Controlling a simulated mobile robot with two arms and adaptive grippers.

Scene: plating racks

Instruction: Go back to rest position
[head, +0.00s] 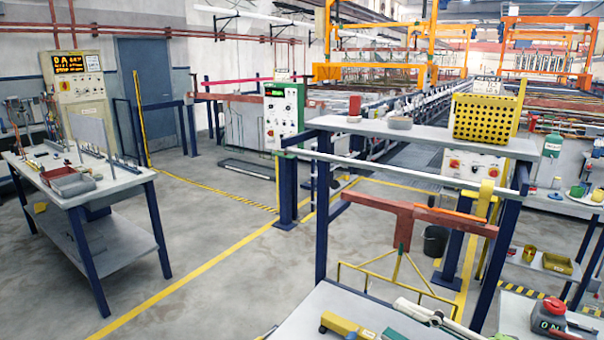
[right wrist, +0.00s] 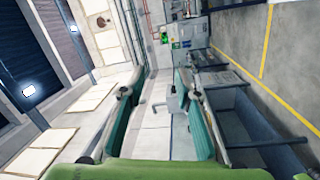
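My right gripper (right wrist: 160,105) shows in the right wrist view with its two teal-padded fingers apart. Nothing lies between the pads, and floor and equipment show through the gap. In the head view, a pale jointed shape (head: 428,314) at the bottom edge looks like part of my right gripper, but its fingers are not clear there. My left gripper cannot be made out in the head view.
A grey work surface (head: 300,318) with a yellow tool (head: 345,326) lies at the bottom. A blue-legged frame holds a yellow perforated basket (head: 486,117). A workbench (head: 125,178) stands at left. Between them is open floor (head: 195,265) with yellow lines.

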